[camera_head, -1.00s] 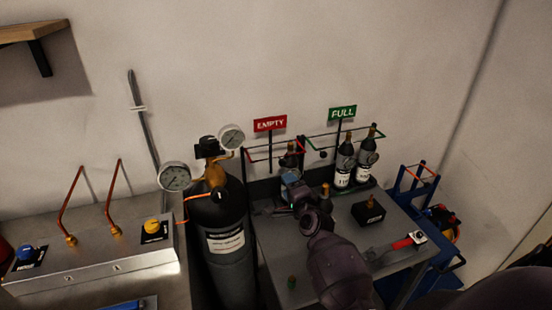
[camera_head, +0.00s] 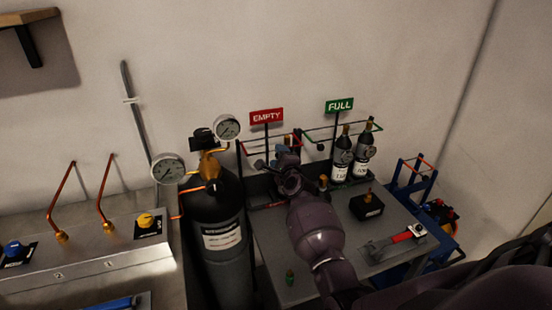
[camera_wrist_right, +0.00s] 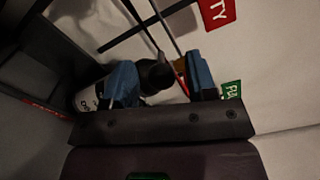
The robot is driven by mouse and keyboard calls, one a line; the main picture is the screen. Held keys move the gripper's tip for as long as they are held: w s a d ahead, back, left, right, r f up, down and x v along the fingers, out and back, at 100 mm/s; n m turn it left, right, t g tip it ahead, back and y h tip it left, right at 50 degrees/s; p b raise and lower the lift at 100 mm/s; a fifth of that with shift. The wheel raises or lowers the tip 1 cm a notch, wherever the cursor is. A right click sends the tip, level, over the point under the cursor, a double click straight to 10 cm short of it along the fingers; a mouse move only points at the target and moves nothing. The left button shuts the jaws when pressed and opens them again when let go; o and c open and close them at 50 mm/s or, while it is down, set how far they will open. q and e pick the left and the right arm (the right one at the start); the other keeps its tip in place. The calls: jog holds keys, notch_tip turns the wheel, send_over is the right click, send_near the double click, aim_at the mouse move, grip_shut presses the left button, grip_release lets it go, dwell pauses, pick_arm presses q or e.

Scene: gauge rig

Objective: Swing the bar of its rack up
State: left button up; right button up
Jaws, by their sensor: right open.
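The rack stands against the wall with a red EMPTY sign (camera_head: 266,116) over its left bay and a green FULL sign (camera_head: 339,105) over its right bay. A thin red bar (camera_head: 256,153) crosses the front of the left bay; a short red piece shows between the fingers in the wrist view (camera_wrist_right: 182,82). My right gripper (camera_head: 274,160) is at the left bay, partly covering it. Its blue fingers are open in the wrist view (camera_wrist_right: 161,82), with a dark bottle (camera_wrist_right: 157,73) behind them. I cannot tell whether they touch the bar. My left gripper is out of view.
Two labelled bottles (camera_head: 352,158) stand in the right bay. A black block (camera_head: 367,206) and a red-handled tool (camera_head: 395,241) lie on the grey table (camera_head: 335,230). A large black cylinder (camera_head: 222,262) with gauges stands left of my arm. A blue cart (camera_head: 411,187) is at right.

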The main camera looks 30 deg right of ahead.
jog(key=shift+b+x, duration=0.55)
jog(key=shift+x, duration=0.75)
grip_shut()
